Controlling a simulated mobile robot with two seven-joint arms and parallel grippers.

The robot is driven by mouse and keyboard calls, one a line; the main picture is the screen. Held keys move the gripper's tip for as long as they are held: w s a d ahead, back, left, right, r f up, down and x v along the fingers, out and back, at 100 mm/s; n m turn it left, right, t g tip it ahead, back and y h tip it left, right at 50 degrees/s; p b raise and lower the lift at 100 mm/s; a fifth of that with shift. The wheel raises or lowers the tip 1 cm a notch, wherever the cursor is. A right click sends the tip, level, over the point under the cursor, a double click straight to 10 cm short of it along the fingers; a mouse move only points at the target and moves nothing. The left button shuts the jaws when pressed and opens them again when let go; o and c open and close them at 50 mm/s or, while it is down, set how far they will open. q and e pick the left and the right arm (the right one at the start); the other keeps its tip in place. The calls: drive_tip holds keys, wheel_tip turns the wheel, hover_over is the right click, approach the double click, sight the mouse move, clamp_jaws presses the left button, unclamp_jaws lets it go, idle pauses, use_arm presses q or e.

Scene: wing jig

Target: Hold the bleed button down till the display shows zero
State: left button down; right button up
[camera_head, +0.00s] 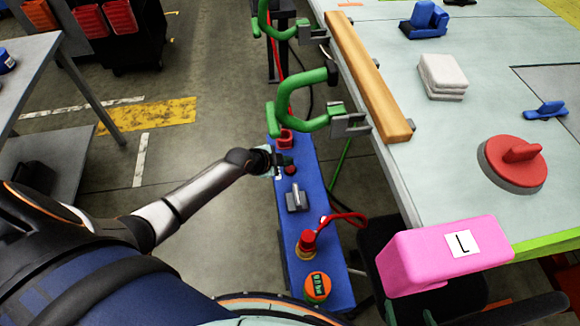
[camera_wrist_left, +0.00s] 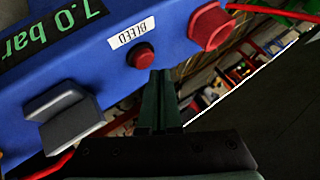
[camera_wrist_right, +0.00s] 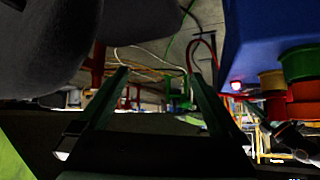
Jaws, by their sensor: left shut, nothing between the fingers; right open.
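The blue control box (camera_head: 318,215) stands beside the table. In the left wrist view, the red bleed button (camera_wrist_left: 141,56) sits on its face under a white BLEED label (camera_wrist_left: 131,33). The dark display (camera_wrist_left: 55,30) reads 7.0 bar in green. My left gripper (camera_wrist_left: 157,75) is shut and empty, its fingertips just beside the button's lower right edge. I cannot tell whether they touch it. In the head view, my left gripper (camera_head: 275,160) reaches the box from the left. My right gripper (camera_wrist_right: 158,73) is open and empty, away from the button.
A pink block marked L (camera_head: 440,258) is at lower right. Floor left of the box is clear.

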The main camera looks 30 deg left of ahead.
sight(287, 169)
use_arm(q)
drive_tip(key=shift+f+b, duration=0.45)
drive_tip(key=shift+f+b, duration=0.4)
drive_tip(key=shift+f, duration=0.1)
idle(1.7)
drive_tip(key=shift+r, duration=0.15)
idle(3.0)
drive_tip(key=shift+r+p, duration=0.8)
wheel_tip(287, 169, up, 5)
drive_tip(key=p, duration=0.4)
drive_tip(key=shift+p, duration=0.3)
